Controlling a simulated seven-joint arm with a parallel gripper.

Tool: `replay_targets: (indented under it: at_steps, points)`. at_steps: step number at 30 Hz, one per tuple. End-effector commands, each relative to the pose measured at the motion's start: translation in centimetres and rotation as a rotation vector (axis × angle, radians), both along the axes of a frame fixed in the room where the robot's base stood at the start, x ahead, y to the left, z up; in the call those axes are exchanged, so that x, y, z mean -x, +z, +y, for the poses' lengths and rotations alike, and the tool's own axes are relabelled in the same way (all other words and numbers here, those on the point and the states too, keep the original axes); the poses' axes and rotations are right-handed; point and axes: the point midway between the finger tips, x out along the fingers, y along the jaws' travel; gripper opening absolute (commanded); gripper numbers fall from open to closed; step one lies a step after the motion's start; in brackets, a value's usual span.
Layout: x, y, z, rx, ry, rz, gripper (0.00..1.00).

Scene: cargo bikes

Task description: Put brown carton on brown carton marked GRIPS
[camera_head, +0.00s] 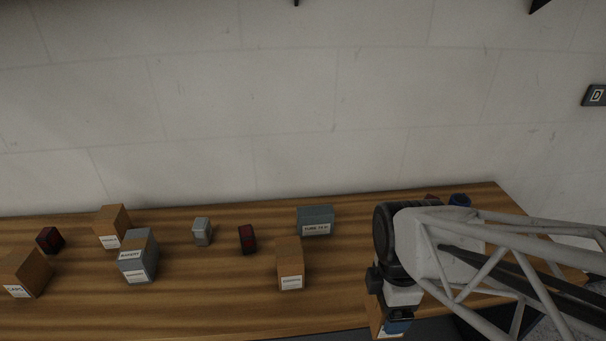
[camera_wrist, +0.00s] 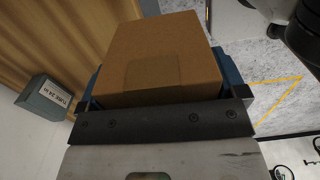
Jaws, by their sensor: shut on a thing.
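My gripper (camera_wrist: 165,108) is shut on a plain brown carton (camera_wrist: 160,45), which fills the middle of the wrist view. In the head view my gripper (camera_head: 397,326) is at the table's front edge, largely hidden by my arm, and a sliver of the held carton (camera_head: 375,316) shows beside it. Three other brown cartons with white labels stand on the table: one right of centre (camera_head: 289,262), one at the back left (camera_head: 111,224) and one at the far left (camera_head: 27,270). Their labels are too small to read surely, so I cannot tell which is marked GRIPS.
A grey box marked TUBE (camera_head: 315,219) stands at the back; it also shows in the wrist view (camera_wrist: 45,97). A grey labelled box (camera_head: 138,257), a small grey box (camera_head: 202,231) and dark red boxes (camera_head: 247,239) (camera_head: 50,240) stand on the wooden table (camera_head: 200,300).

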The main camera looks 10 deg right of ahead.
Motion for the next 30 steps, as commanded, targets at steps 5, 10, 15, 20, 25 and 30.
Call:
replay_targets:
  at_steps: [5, 10, 15, 20, 25, 30]
  points:
    - [-0.3, 0.7, 0.8, 0.0, 0.008, -0.002, 0.6]
    - [-0.7, 1.8, 2.2, 0.0, 0.017, -0.002, 0.6]
    - [-1.0, 3.2, 3.9, 0.0, 0.028, -0.002, 0.6]
    - [-1.2, 4.5, 5.5, 0.0, 0.037, -0.002, 0.6]
    - [-1.2, 5.9, 7.3, 0.0, 0.047, -0.002, 0.6]
    - [-1.1, 7.4, 9.1, -0.001, 0.057, -0.002, 0.6]
